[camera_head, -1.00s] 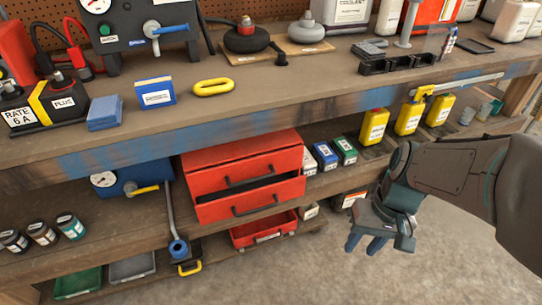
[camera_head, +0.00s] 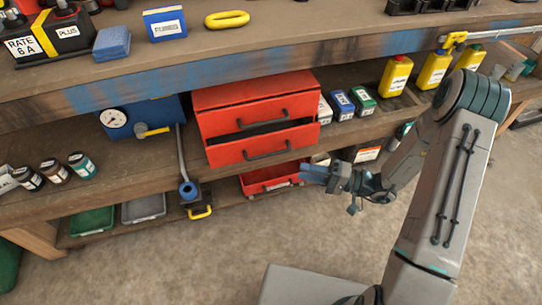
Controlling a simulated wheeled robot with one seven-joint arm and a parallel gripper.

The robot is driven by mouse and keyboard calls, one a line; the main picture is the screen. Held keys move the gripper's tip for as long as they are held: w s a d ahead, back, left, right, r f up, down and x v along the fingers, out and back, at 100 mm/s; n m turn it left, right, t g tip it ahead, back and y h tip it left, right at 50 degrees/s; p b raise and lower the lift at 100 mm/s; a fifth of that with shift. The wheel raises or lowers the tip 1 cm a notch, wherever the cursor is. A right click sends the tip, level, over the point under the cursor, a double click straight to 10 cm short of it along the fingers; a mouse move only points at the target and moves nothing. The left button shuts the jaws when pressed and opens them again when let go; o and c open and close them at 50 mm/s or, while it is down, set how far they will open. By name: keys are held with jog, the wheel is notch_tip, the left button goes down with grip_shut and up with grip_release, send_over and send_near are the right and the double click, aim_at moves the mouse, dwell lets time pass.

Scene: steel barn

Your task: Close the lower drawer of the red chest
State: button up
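The red chest (camera_head: 222,98) stands on the middle shelf under the bench top. Its lower drawer (camera_head: 228,153) is pulled partly out, with a dark opening showing above its front. The lower drawer's dark handle (camera_head: 267,151) faces the room. The upper drawer (camera_head: 225,121) looks shut. My gripper (camera_head: 314,173) is in front of the shelves, to the right of and slightly lower in the picture than the lower drawer. Its blue fingertips point left and look apart from the drawer. The fingers overlap in this view, so their opening is unclear. I see nothing held.
A red open tray (camera_head: 258,188) is below the chest. Small boxes (camera_head: 342,103) stand right of the chest, with yellow bottles (camera_head: 397,75) beyond. A blue gauge unit (camera_head: 158,112) and a grey lever (camera_head: 183,160) are at left. The floor (camera_head: 230,250) in front is clear.

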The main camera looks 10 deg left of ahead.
aim_at(270, 154)
jog(key=w+f+m+t, duration=0.2)
jog(key=w+f+t, duration=0.1)
jog(key=f+t, duration=0.2)
jog(key=shift+y, duration=0.3)
jog(key=b+x, duration=0.2)
jog(key=x, duration=1.1)
jog(key=shift+a+b, duration=0.15)
jog(key=shift+b, duration=0.15)
grip_shut()
